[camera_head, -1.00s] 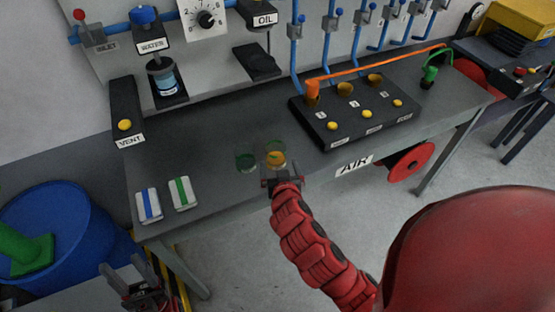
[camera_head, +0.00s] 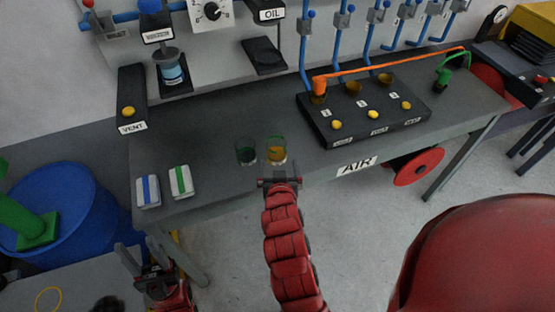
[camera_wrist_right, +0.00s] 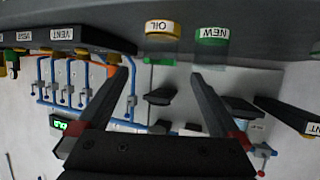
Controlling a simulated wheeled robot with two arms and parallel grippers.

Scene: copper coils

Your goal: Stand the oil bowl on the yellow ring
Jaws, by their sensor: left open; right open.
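The oil bowl (camera_head: 276,153), a small amber cup, stands near the front edge of the grey bench (camera_head: 217,130). In the right wrist view it shows a yellow band marked OIL (camera_wrist_right: 162,30). My right gripper (camera_head: 279,181) is open at the bench edge, just in front of the bowl. In the wrist view its fingers point towards the bowl, apart from it, with nothing between them. A thin yellow ring (camera_head: 48,298) lies on a grey surface at the lower left. My left gripper (camera_head: 145,262) is open and empty near that surface.
A green cup (camera_head: 246,153), marked NEW (camera_wrist_right: 212,35) in the wrist view, stands close beside the oil bowl. Two striped white blocks (camera_head: 148,191) (camera_head: 180,181) lie left. A black button box (camera_head: 362,117) stands right. A blue drum (camera_head: 62,215) stands at the left.

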